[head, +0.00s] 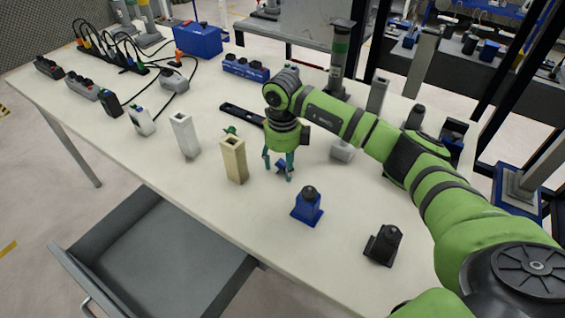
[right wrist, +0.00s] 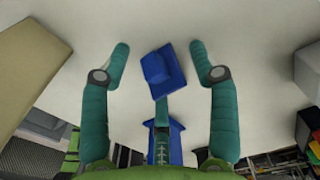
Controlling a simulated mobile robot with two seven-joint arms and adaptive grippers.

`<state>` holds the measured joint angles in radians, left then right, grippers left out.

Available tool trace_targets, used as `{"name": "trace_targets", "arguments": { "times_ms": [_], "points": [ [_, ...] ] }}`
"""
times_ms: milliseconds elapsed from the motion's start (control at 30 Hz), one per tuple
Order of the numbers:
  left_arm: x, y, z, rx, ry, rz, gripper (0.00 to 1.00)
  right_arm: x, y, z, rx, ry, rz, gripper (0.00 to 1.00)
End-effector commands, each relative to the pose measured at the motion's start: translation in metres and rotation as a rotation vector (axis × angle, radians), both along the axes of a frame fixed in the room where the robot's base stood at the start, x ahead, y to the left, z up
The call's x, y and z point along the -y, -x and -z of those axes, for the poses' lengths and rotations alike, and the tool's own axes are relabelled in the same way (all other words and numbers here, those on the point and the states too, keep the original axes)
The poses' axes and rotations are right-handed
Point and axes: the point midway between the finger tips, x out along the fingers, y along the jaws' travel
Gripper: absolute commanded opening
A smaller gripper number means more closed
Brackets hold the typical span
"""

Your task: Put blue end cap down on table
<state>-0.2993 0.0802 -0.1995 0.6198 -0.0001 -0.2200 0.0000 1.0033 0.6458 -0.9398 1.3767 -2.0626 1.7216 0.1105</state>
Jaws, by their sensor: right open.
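A small blue end cap (head: 284,168) lies on the white table (head: 190,215), between and just below the fingertips of my right gripper (head: 278,166). The fingers partly hide it in the head view. In the right wrist view the blue end cap (right wrist: 163,70) sits between the two spread teal fingers, with a gap on each side. My right gripper (right wrist: 160,58) is open and points down at the table. My left gripper is not in view.
A blue block with a dark knob (head: 308,207) and a black one (head: 383,246) stand toward the front right. A beige square tube (head: 234,160) and a white one (head: 185,136) stand left of the gripper. A grey drawer (head: 150,250) is open below the table edge.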

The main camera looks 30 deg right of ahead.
Motion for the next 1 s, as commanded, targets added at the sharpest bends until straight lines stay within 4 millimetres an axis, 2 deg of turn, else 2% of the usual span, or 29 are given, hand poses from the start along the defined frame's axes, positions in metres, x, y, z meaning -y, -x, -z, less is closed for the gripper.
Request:
{"name": "trace_targets", "arguments": {
  "times_ms": [167,400,600,733,1000],
  "points": [
    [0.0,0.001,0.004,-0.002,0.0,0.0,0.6,0.0,-0.001,-0.023,0.006,0.001,0.0,0.61],
    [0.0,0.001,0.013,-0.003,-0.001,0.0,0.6,0.0,-0.001,-0.075,0.006,-0.001,-0.001,0.61],
    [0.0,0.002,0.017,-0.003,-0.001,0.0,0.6,0.0,-0.001,-0.108,0.004,-0.001,0.0,0.61],
    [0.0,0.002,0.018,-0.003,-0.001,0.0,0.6,0.0,0.0,-0.119,0.001,0.0,0.0,0.61],
    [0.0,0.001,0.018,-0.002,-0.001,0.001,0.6,0.0,0.0,-0.122,0.0,-0.001,0.0,0.61]
  ]
}}
